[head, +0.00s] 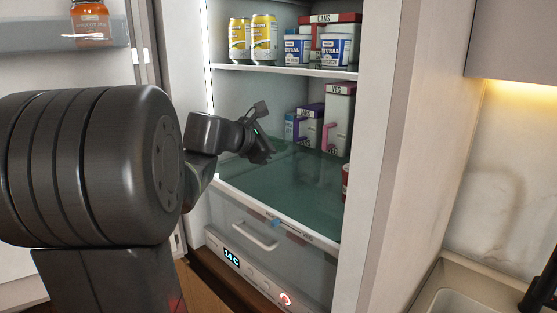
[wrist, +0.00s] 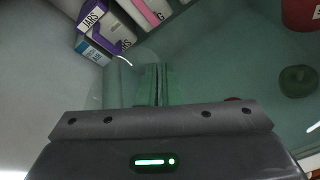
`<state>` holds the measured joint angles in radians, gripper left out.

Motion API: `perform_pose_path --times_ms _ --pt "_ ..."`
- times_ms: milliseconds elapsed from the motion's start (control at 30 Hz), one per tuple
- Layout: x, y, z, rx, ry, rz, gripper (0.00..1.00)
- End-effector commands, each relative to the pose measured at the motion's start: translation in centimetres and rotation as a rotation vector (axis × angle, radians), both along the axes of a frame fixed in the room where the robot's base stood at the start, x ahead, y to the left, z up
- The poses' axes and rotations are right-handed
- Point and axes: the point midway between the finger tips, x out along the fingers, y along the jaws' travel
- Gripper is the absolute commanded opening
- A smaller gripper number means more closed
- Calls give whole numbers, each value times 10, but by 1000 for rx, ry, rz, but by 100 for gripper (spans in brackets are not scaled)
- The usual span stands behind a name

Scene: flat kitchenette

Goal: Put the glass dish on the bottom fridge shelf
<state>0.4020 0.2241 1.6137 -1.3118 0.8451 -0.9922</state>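My gripper (head: 268,152) is inside the open fridge, low over the bottom glass shelf (head: 285,190), towards its left side. In the wrist view its fingers (wrist: 154,84) are close together. The glass dish (wrist: 122,62) is clear and very faint; a pale edge and a small highlight show beside the fingers, which appear shut on its rim. Most of its outline cannot be made out, and whether it touches the shelf cannot be told.
Cartons (head: 338,118) stand at the back right of the bottom shelf, with a red container (head: 346,182) at its right edge. Yellow cans (head: 263,40) and tubs (head: 334,48) are on the shelf above. A clear drawer (head: 255,238) lies below. The shelf's front middle is free.

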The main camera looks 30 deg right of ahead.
Motion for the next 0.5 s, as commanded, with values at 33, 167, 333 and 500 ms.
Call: perform_pose_path --times_ms 33,167,333,500 --pt "3 -14 3 -1 1 -5 0" --pt "11 -40 3 1 0 -3 0" --pt "14 -48 -18 0 3 0 0" --pt "14 -48 -31 0 0 1 0"
